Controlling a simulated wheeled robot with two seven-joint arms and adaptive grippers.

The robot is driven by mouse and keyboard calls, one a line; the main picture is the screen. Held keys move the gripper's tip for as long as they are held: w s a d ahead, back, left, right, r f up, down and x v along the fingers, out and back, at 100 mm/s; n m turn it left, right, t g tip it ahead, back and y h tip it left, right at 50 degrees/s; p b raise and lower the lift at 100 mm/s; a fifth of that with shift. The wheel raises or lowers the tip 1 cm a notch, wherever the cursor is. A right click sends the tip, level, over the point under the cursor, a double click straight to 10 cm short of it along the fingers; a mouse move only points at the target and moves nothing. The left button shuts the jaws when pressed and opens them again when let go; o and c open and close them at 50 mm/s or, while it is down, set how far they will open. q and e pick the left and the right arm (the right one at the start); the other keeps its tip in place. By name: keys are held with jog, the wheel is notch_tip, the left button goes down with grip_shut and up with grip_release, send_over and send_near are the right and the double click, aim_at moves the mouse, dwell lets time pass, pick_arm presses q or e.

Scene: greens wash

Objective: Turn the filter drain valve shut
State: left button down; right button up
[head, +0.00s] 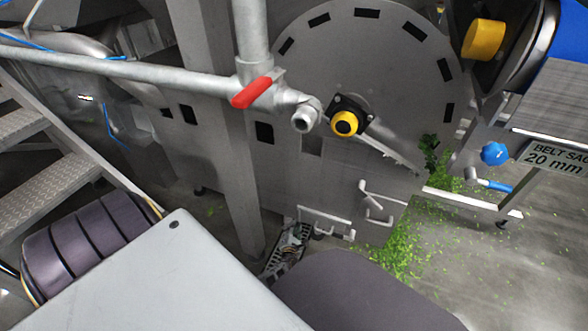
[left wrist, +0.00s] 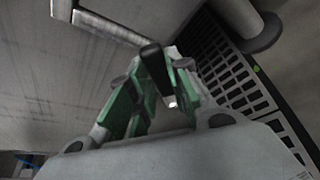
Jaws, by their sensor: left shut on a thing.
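In the left wrist view my left gripper (left wrist: 160,88), with green fingers, is shut on a dark handle-like piece (left wrist: 153,58), which I take to be the drain valve's handle. How far the valve is turned cannot be told. In the head view the left gripper (head: 293,236) is small and low beside the machine's base, partly behind my own grey arm parts. The held piece cannot be made out there. My right gripper is not in view.
A slotted floor grate (left wrist: 232,72) lies right beside the left gripper. A pipe valve with a red lever (head: 252,92) is higher up. Metal brackets (head: 375,205) stick out right of the gripper. Green scraps (head: 400,255) litter the floor. Metal steps (head: 45,150) stand left.

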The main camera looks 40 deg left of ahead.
pick_arm(q)
jog(key=shift+d+f, duration=0.1)
jog(key=shift+w+d+f+m+y, duration=0.25)
jog(key=shift+d+f+m+y, duration=0.25)
jog(key=shift+f+m, duration=0.35)
jog(key=shift+d+f+m+y, duration=0.1)
jog(key=shift+f+m+y, duration=0.1)
jog(key=shift+m+y, duration=0.15)
jog(key=shift+w+d+f+m, duration=0.1)
jog(key=shift+d+f+m, duration=0.05)
jog(key=shift+m, duration=0.15)
dwell(0.5)
jog(key=c, duration=1.5)
grip_release()
jog(key=shift+o, duration=0.9)
jog(key=shift+d, duration=0.1)
